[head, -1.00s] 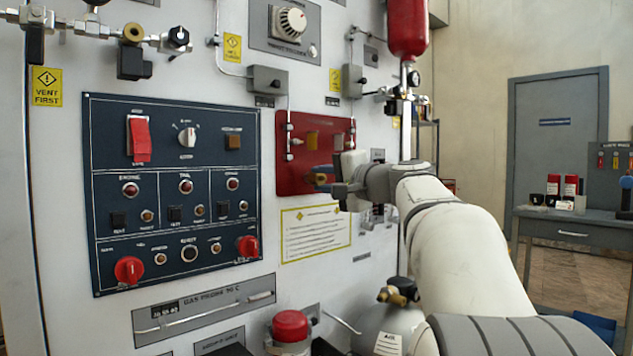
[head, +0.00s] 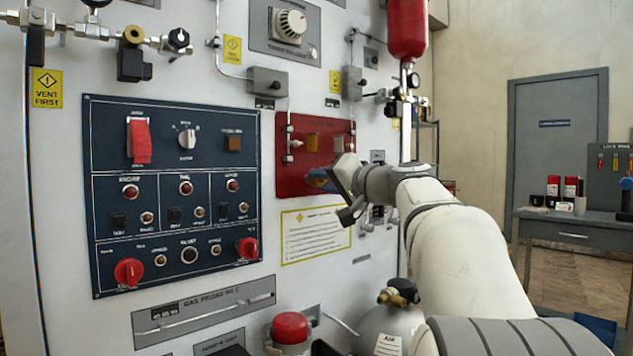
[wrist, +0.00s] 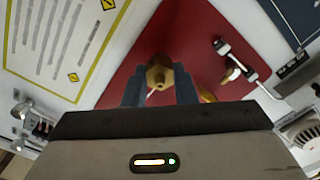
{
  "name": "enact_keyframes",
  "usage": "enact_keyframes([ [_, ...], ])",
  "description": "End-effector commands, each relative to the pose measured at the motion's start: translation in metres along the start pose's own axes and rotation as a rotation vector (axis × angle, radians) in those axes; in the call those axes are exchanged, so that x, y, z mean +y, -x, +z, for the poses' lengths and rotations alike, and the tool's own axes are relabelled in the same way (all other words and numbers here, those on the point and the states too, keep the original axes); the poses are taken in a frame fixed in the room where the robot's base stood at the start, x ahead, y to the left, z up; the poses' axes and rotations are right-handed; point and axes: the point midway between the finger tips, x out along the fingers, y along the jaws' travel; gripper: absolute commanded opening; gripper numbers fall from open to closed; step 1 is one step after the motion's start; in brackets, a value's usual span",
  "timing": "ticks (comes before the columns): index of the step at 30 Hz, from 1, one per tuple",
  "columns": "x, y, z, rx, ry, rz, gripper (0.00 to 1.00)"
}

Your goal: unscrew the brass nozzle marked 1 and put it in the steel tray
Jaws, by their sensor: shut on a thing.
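My gripper (wrist: 160,92) is shut on a brass nozzle (wrist: 159,73), seen end-on between the two dark fingers in the wrist view. Behind it is the red panel (wrist: 133,68), which also shows in the head view (head: 290,178). In the head view my gripper (head: 325,180) is at the lower right part of the red panel, and its body hides the nozzle. I cannot read a number on the nozzle, nor tell whether its thread is still in the panel. Another brass part (wrist: 207,95) is partly hidden beside the right finger. I cannot make out the steel tray.
A blue control panel (head: 175,195) with switches and red knobs is left of the red panel. An instruction placard (head: 315,233) is below it. A grey gas cylinder (head: 380,325) and a red-topped part (head: 290,328) stand lower down. A workbench (head: 575,225) is at the far right.

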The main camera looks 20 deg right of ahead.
Motion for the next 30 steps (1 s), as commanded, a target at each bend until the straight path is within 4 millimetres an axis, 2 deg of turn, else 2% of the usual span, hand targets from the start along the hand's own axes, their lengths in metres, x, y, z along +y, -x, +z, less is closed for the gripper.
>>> enact_keyframes([
  [3,0.001,0.0,0.0002,0.0,0.065,0.001,0.0],
  [23,0.0007,0.0001,-0.0001,0.0,0.174,0.001,0.0],
  [24,0.0006,0.0001,-0.0001,0.0,0.174,0.001,0.28],
  [30,0.0003,0.0001,-0.0001,0.0,0.173,0.0,0.44],
])
